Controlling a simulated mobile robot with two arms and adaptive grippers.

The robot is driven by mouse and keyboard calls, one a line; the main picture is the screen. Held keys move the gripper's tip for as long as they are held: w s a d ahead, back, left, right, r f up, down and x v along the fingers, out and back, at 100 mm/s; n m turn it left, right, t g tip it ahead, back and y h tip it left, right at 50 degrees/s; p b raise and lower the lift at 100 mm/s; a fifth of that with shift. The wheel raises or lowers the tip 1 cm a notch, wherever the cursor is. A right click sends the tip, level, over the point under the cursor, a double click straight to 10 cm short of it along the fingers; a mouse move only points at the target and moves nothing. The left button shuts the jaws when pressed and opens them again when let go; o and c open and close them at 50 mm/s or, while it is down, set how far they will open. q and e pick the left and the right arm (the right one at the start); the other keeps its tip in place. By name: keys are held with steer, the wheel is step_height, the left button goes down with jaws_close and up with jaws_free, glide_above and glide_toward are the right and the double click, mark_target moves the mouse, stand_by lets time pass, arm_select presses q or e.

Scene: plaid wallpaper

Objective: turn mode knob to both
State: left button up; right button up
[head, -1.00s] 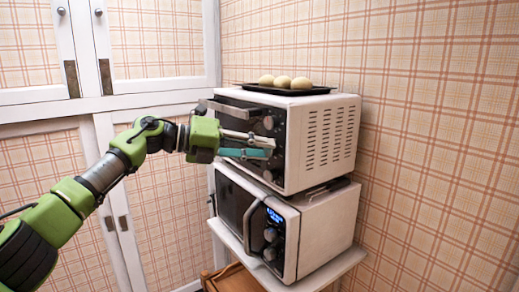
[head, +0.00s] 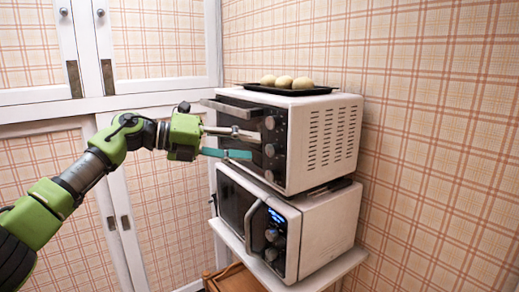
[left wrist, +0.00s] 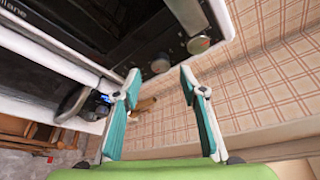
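The white toaster oven (head: 325,140) has a column of dark-fronted knobs at the right of its front: a top knob (head: 269,122), a middle knob (head: 269,150) and a lower knob (head: 269,176). I cannot read their labels or settings, so which is the mode knob is unclear. My left gripper (head: 254,146) is open and empty in front of the panel, with its fingertips near the top and middle knobs. In the left wrist view its fingers (left wrist: 161,82) are spread, and two round knobs (left wrist: 199,45) (left wrist: 160,65) show beyond them. My right gripper is not in view.
The oven's door handle (head: 232,108) juts out left of the knobs. A black tray (head: 250,88) with pale buns (head: 284,82) sits on top. Below is a microwave (head: 325,228) on a white shelf (head: 330,272). White cabinets (head: 152,100) stand at left.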

arm_select(q)
steer(key=v, duration=0.7)
steer(key=shift+a, duration=0.2)
steer(key=shift+s, duration=0.1)
